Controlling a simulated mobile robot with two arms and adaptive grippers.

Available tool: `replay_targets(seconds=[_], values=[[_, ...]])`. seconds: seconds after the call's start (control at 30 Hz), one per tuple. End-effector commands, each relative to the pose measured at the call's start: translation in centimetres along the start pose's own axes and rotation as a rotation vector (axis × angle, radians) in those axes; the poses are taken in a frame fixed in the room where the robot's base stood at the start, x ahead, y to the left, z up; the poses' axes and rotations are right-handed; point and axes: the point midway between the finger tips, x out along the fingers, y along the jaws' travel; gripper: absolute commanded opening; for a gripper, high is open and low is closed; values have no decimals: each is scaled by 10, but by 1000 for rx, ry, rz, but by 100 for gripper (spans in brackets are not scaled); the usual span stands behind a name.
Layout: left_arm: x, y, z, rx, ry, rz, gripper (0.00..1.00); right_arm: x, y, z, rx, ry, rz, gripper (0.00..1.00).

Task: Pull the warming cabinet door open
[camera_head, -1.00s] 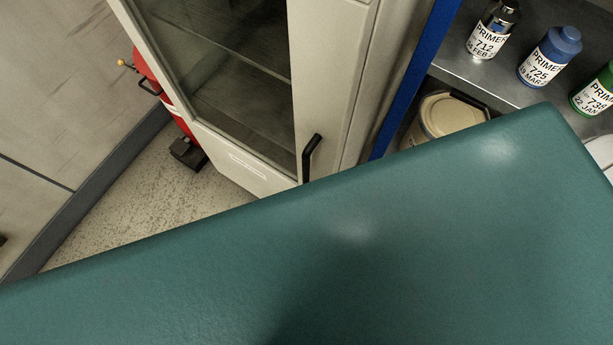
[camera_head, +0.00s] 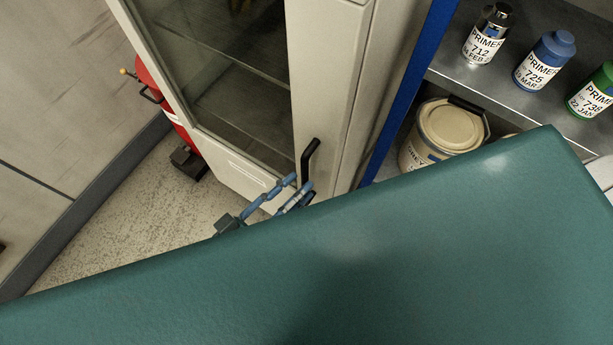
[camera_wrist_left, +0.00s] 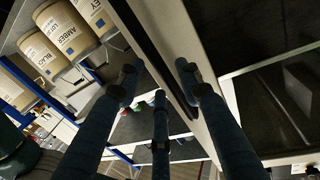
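The warming cabinet (camera_head: 350,110) is pale, with a framed glass door (camera_head: 235,90) that looks shut. Its black handle (camera_head: 309,160) is on the right side of the door frame. My left gripper (camera_head: 301,184), with blue jointed fingers, is at the handle's lower end. In the left wrist view the fingers of my left gripper (camera_wrist_left: 158,74) are spread apart. A dark strip runs between them along the pale door frame (camera_wrist_left: 185,35); I cannot tell whether it is the handle. Contact with the handle is not clear. My right gripper is not in view.
A blue-edged shelf unit (camera_head: 410,92) stands right of the cabinet, with primer bottles (camera_head: 540,60) and a beige tub (camera_head: 450,128). A red extinguisher (camera_head: 158,95) stands left of the cabinet. Speckled floor (camera_head: 120,215) in front of the door is clear.

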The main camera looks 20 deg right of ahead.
Motion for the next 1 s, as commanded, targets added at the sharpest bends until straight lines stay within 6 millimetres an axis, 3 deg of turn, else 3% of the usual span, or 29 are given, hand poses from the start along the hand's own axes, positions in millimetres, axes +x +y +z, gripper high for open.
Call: replay_targets(seconds=[0.2,0.57,0.77,1.0], values=[[27,0,-1,-1,1,-1,36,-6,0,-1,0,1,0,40],[32,0,1,0,-1,-1,36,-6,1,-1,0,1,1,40],[32,0,1,0,-1,-1,0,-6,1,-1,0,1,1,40],[30,-1,1,0,-2,-1,0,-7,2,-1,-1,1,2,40]])
